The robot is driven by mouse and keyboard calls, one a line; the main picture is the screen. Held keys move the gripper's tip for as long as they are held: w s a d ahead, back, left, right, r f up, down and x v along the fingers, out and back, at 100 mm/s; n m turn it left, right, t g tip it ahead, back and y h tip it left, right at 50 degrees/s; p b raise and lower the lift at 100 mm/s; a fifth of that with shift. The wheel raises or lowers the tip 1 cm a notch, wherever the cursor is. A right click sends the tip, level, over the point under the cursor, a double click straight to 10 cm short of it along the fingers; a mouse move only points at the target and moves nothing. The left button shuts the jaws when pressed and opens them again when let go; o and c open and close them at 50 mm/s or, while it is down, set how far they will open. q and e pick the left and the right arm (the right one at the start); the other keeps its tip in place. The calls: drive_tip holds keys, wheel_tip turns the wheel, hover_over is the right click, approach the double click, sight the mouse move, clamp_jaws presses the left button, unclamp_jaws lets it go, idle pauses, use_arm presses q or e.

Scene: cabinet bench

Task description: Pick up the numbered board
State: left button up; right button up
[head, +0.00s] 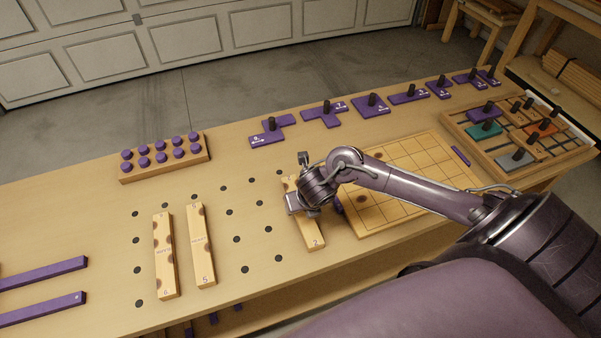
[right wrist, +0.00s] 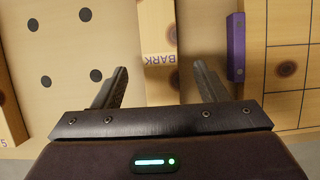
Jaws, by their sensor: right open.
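A pale wooden board (head: 312,236) with a number at its near end lies on the bench under my right gripper (head: 309,209), which hides its middle. In the right wrist view the board (right wrist: 158,70) carries the word BARK and a dark knot, and runs between the two fingers of my right gripper (right wrist: 160,78). The fingers are spread, with a gap on each side of the board. Two similar numbered boards, one on the left (head: 164,255) and one beside it (head: 201,245), lie further left. My left gripper is not in view.
A gridded wooden panel (head: 385,215) lies close right of the board, with a purple strip (right wrist: 236,45) between them. Purple handled pieces (head: 323,115) line the back edge. A peg block (head: 165,161) stands at the left. Bench holes (head: 238,240) surround the boards.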

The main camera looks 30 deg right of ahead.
drive_tip(key=x, duration=0.2)
drive_tip(key=shift+f, duration=0.45)
drive_tip(key=shift+x, duration=0.85)
drive_tip(key=shift+r, duration=0.1)
drive_tip(key=c, duration=1)
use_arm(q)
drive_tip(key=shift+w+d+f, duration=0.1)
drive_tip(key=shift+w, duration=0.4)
use_arm(e)
drive_tip(key=shift+c, duration=0.8)
drive_tip(key=shift+r, duration=0.15)
